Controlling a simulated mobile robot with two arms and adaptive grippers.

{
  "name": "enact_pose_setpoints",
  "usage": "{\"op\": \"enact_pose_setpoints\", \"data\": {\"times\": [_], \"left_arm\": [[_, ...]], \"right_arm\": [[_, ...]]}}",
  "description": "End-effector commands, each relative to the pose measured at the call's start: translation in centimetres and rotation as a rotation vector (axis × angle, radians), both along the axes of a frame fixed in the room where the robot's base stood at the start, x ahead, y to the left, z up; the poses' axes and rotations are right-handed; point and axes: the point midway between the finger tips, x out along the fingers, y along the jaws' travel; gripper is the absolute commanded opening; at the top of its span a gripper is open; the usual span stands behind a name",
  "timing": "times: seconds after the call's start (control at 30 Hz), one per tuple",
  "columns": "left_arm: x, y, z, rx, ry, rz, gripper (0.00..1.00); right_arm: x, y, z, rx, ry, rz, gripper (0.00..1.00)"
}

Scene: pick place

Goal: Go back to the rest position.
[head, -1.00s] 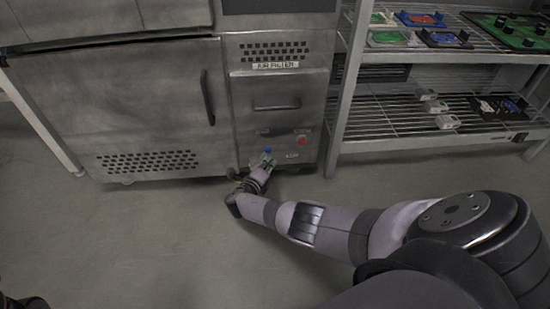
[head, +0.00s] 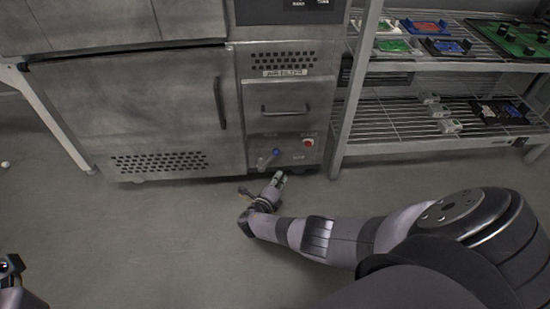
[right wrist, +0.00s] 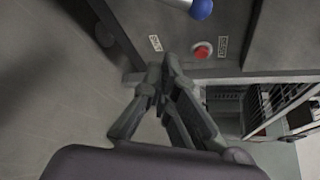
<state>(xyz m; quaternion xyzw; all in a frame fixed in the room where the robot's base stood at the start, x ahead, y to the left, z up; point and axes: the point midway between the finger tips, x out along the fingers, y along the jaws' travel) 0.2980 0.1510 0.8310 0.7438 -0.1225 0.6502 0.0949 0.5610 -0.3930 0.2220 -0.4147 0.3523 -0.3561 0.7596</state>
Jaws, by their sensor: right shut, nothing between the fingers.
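My right gripper (head: 280,177) is low in front of the steel machine, a little below its panel with the blue knob (head: 276,152) and the red button (head: 309,142). In the right wrist view the fingers of my right gripper (right wrist: 162,72) are together with nothing between them. That view also shows the blue knob (right wrist: 201,8) and the red button (right wrist: 201,51) beyond the fingers. Part of my left arm shows at the lower left corner of the head view; whether its fingers are open or shut does not show.
The steel machine (head: 150,100) stands at the back, with a dark door handle and a drawer handle. A wire shelf rack (head: 400,119) stands to its right and holds coloured trays and small grey boxes.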

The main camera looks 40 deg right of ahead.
Motion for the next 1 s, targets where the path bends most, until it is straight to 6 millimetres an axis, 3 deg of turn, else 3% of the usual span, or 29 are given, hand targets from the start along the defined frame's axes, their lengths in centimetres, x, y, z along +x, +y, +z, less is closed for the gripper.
{"op": "enact_pose_setpoints", "data": {"times": [0.2,0.5,0.67,0.77,0.87,0.93,1.0], "left_arm": [[-0.4,0.1,-0.4,-0.004,0.053,-0.003,0.0],[-0.6,0.2,-0.9,-0.006,0.065,-0.004,0.0],[-0.6,0.2,-0.9,-0.006,0.065,-0.004,0.0],[-0.6,0.2,-0.9,-0.006,0.065,-0.004,0.0],[-0.6,0.2,-0.9,-0.006,0.066,-0.004,0.0],[-0.6,0.2,-0.9,-0.007,0.067,-0.004,0.0],[-0.6,0.2,-0.9,-0.007,0.067,-0.004,0.0]], "right_arm": [[-1.4,2.4,1.0,0.001,0.001,0.002,0.0],[-1.9,3.1,0.9,0.0,0.0,0.0,0.0],[-1.7,5.0,-0.5,0.123,-0.043,0.018,0.0],[-1.1,9.4,-2.7,0.382,-0.139,0.047,0.0],[-0.4,16.3,-4.0,0.768,-0.28,0.059,0.0],[0.0,21.5,-3.5,1.063,-0.384,0.05,0.0],[0.4,26.5,-1.6,1.357,-0.485,0.031,0.0]]}}
